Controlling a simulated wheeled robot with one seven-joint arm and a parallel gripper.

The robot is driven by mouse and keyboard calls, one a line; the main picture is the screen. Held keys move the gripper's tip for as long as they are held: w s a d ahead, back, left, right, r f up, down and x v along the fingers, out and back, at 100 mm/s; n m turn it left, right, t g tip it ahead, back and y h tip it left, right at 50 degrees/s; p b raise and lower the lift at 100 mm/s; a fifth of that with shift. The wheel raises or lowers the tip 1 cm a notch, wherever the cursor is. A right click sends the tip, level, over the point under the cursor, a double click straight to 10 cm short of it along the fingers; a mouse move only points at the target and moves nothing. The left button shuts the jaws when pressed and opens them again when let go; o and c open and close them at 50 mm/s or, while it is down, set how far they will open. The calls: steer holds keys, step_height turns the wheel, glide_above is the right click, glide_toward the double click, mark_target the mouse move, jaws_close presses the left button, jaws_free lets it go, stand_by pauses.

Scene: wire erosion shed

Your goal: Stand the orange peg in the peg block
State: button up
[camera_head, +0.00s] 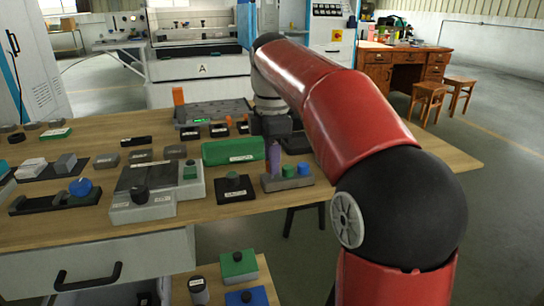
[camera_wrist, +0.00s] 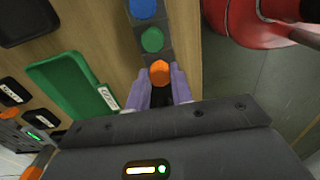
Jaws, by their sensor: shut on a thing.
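The peg block (camera_wrist: 168,42) is a dark grey bar. In the wrist view it holds a blue peg (camera_wrist: 143,8) and a green peg (camera_wrist: 152,40). The orange peg (camera_wrist: 160,73) is between the purple fingers of my gripper (camera_wrist: 160,86), which is shut on it. It lines up with the near end of the block; I cannot tell how deep it sits. In the head view my gripper (camera_head: 273,158) points down at the left end of the block (camera_head: 292,183), beside its green peg (camera_head: 288,170) and blue peg (camera_head: 304,168). The orange peg is hidden there.
A green tray (camera_head: 232,152) lies left of the block, and a black pad with a knob (camera_head: 234,186) stands in front of the tray. A grey box (camera_head: 157,206) stands further left. The wooden table (camera_head: 330,160) is bare to the right of the block.

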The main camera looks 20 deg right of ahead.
steer(key=shift+f+b, duration=0.5)
steer(key=shift+f, duration=0.25)
steer(key=o, duration=1)
steer(key=shift+o, duration=0.2)
steer(key=shift+r, duration=0.15)
step_height(320, 180, up, 2)
steer(key=p, duration=0.3)
steer(key=shift+r, duration=0.2)
steer(key=shift+r+p, duration=0.3)
steer(key=shift+r, duration=1.85)
